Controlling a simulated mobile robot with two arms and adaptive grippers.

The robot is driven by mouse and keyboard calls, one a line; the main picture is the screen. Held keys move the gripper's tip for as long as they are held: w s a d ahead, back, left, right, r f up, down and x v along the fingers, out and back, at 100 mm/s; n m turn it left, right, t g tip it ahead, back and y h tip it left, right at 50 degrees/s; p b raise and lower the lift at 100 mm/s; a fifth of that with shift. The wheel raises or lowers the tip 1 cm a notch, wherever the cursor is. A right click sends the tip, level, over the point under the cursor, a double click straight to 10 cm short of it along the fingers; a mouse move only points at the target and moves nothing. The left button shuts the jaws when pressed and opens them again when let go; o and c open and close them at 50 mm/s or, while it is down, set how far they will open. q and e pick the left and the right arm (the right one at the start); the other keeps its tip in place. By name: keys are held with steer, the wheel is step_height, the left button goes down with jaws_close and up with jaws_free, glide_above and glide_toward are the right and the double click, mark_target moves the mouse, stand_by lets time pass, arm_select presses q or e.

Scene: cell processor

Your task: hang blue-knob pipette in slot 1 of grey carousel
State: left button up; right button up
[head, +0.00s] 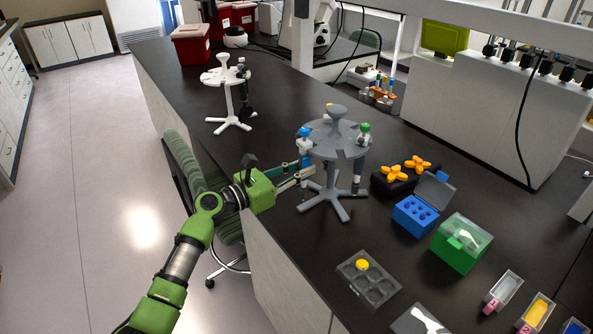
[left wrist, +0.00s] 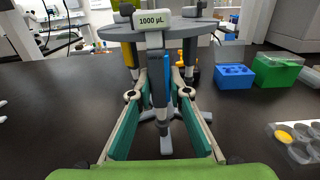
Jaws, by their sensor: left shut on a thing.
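The grey carousel (head: 335,138) stands on the dark bench in the head view; its round top also shows in the left wrist view (left wrist: 188,27). The blue-knob pipette (head: 304,133) is upright at the left edge of the carousel top. In the left wrist view the pipette (left wrist: 154,60) has a "1000 µL" label and a blue part on its body. My left gripper (head: 308,174) is shut on the pipette's body below the carousel top. I cannot tell whether the pipette rests in a slot. My right gripper is not in view.
A green-knob pipette (head: 364,133) hangs on the carousel's right side. A white carousel (head: 222,75) with a dark pipette stands farther back. A blue rack (head: 415,216), a green box (head: 461,244) and a well plate (head: 368,280) lie to the right and front. A chair stands beside the bench.

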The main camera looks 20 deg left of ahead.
arm_select(q)
steer(key=shift+w+d, duration=0.3)
steer(key=shift+w, duration=0.1)
steer(key=shift+r, duration=0.1)
steer(key=shift+w+d, duration=0.15)
steer(key=shift+w, duration=0.05)
stand_by(0.5)
steer(key=shift+w+d, duration=0.25)
steer(key=shift+f, duration=0.4)
stand_by(0.7)
